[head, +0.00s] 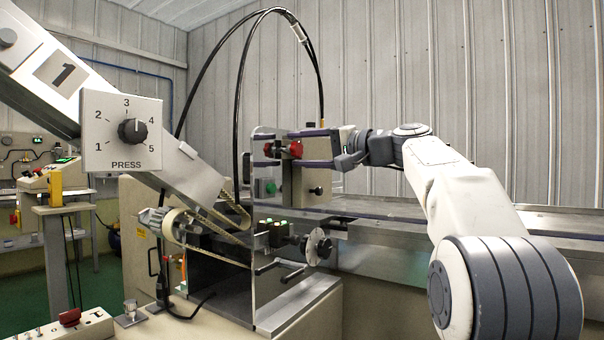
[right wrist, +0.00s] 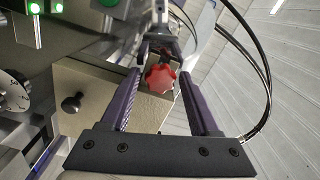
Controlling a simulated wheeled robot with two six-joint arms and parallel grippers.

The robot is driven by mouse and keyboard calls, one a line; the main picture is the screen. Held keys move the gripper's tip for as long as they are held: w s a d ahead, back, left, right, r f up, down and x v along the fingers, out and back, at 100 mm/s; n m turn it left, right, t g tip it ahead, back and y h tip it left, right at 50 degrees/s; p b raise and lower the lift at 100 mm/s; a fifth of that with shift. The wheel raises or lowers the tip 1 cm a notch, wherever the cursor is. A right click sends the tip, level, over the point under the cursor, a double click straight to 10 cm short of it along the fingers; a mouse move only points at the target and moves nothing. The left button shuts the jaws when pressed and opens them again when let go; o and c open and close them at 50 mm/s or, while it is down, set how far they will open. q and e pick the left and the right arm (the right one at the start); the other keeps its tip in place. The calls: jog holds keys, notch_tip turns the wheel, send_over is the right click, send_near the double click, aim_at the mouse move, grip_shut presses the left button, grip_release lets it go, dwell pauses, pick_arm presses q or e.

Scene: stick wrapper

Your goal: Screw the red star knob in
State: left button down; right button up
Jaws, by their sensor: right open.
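The red star knob (right wrist: 160,77) sits on the machine in the right wrist view, between the fingers of my right gripper (right wrist: 158,88) and near their tips. Gaps show on both sides of the knob, and the fingers are apart. In the head view the red star knob (head: 295,149) is at the upper part of the machine, with my right gripper (head: 300,149) reaching it from the right. How deep the knob is screwed in cannot be told. My left gripper is not in view.
A clear upright panel (head: 264,230) stands just left of the knob. A PRESS dial (head: 123,131) is on the slanted arm. A black knob (right wrist: 72,103) sits beside the gripper in the right wrist view. Black hoses (head: 240,80) arch overhead. The metal bed (head: 390,230) at right is mostly clear.

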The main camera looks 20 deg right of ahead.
jog(key=n+b, duration=0.1)
jog(key=n, duration=0.2)
jog(key=n+b, duration=0.1)
jog(key=n, duration=0.2)
jog(key=shift+f+n, duration=0.2)
jog(key=shift+n, duration=0.1)
jog(key=n+b, duration=0.1)
jog(key=n, duration=0.2)
jog(key=shift+r+n, duration=0.1)
jog(key=shift+n, duration=0.3)
jog(key=n, duration=0.3)
jog(key=shift+r, duration=0.25)
